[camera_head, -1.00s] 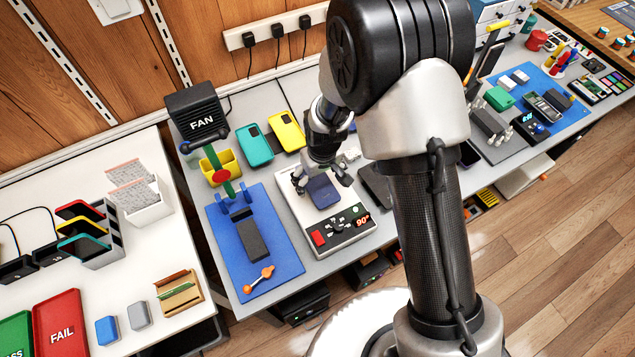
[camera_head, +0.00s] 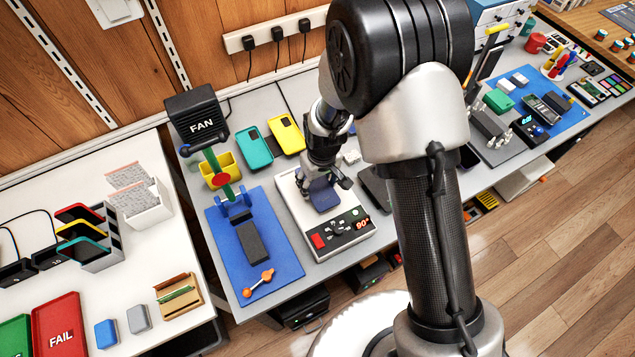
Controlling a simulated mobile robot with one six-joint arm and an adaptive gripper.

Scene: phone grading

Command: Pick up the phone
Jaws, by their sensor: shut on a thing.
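A dark blue phone (camera_head: 324,199) is at the white heating plate (camera_head: 291,205), whose front panel has a red button and a display reading 90°. My gripper (camera_head: 325,187) points down at the plate and is shut on the phone. Its fingers and wrist cover the phone's far part. I cannot tell whether the phone still touches the plate.
A blue mat (camera_head: 229,272) with a dark block (camera_head: 252,243) and an orange-ended tool (camera_head: 258,283) lies left of the plate. Teal (camera_head: 254,147) and yellow (camera_head: 286,135) phone cases lie behind. A black fan (camera_head: 197,117) stands at the back left.

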